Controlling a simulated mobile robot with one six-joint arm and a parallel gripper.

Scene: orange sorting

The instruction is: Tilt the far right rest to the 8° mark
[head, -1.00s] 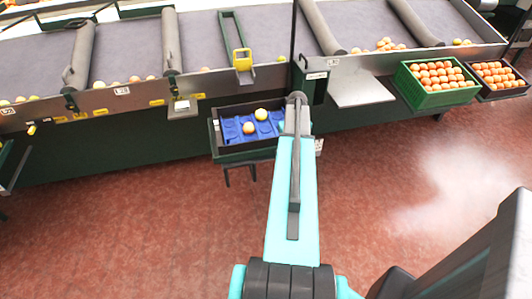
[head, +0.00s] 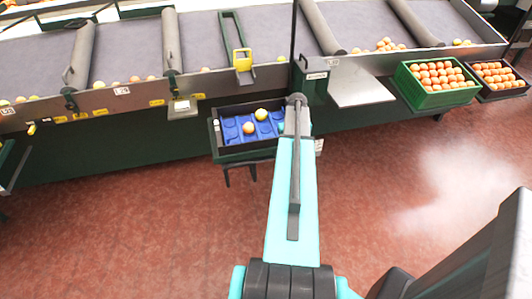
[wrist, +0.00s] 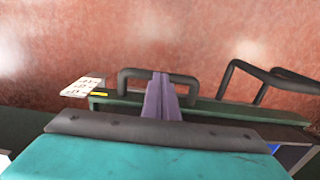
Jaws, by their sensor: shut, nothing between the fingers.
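A dark green rest (head: 216,148) stands at the middle of the machine front in the head view. It carries a dark tray with a blue insert and two fruits. In the wrist view its green edge (wrist: 222,106) runs across the picture, with a black loop handle (wrist: 128,76) on it. A white marked card (wrist: 82,87) and a small yellow strip (wrist: 99,94) are at its left end; the markings are too small to read. My gripper (wrist: 160,76) is shut and empty, its fingers overlapping the handle; contact is unclear. In the head view my arm hides the gripper.
A green crate of oranges (head: 405,89) and a darker crate (head: 480,88) stand at the right. A bare metal shelf (head: 360,88) is beside them. Grey sloping belts with rollers lie behind. More black bars (wrist: 262,78) show in the wrist view. The red floor in front is clear.

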